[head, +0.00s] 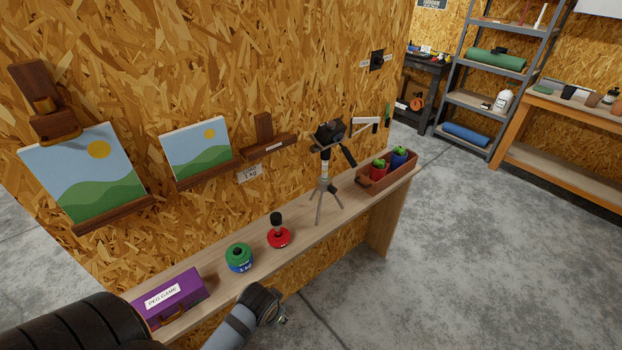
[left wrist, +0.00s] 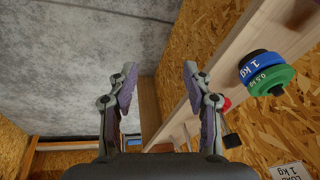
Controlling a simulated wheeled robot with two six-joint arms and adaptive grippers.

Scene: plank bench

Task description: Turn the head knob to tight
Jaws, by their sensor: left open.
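The tripod head cannot be made out in that view. My right gripper is not in view.
On the shelf (head: 300,230) are a purple box (head: 170,297), blue-green weights (head: 239,257), a red weight (head: 279,238) with a black top, and a brown tray (head: 388,176) of red and blue items. Pictures hang behind. Open floor (head: 450,260) lies in front.

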